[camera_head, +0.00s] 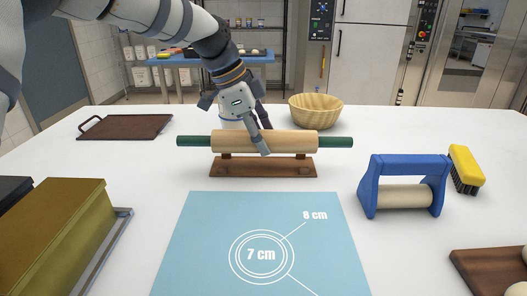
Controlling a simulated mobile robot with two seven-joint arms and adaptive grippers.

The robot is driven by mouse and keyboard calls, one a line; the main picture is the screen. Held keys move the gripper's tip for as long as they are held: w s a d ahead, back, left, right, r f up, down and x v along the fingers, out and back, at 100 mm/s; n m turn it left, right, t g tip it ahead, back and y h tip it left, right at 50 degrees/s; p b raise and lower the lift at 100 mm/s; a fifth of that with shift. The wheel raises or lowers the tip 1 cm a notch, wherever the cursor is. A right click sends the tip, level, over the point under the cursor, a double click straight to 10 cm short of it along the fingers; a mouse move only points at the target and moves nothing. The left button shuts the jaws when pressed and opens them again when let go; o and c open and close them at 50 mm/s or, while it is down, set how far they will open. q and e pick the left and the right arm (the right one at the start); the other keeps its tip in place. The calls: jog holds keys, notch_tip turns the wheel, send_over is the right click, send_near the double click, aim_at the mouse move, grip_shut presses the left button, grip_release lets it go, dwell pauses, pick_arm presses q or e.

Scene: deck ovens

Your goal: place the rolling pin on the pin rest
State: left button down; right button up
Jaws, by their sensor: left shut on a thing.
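The rolling pin (290,142) has a pale wooden barrel and dark green handles. It lies level, left to right, directly over the pin rest (262,170), a dark brown wooden base with two short supports. The barrel's underside meets the tops of the supports in this view; I cannot tell whether its weight is on them. My left gripper (263,138) comes down from above and behind and is shut on the barrel near its middle. One finger shows across the front of the barrel; the far side of the grip is hidden. My right gripper is not in view.
A blue mat (200,240) lies in front of the rest. A blue-framed roller (408,163) and a yellow brush (466,168) stand at right.

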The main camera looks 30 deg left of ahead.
pick_arm(q)
jog(key=shift+w+a+f, duration=0.15)
jog(key=shift+w+f, duration=0.05)
jog(key=shift+w, duration=0.05)
jog(key=f, duration=0.3)
jog(key=shift+w+a+f, duration=0.15)
jog(key=shift+a+f, duration=0.05)
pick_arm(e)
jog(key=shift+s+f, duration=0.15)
pick_arm(q)
jog(key=c, duration=0.9)
grip_release()
jog(key=shift+f, duration=0.15)
jog(key=v, duration=1.2)
jog(key=shift+p, duration=0.4)
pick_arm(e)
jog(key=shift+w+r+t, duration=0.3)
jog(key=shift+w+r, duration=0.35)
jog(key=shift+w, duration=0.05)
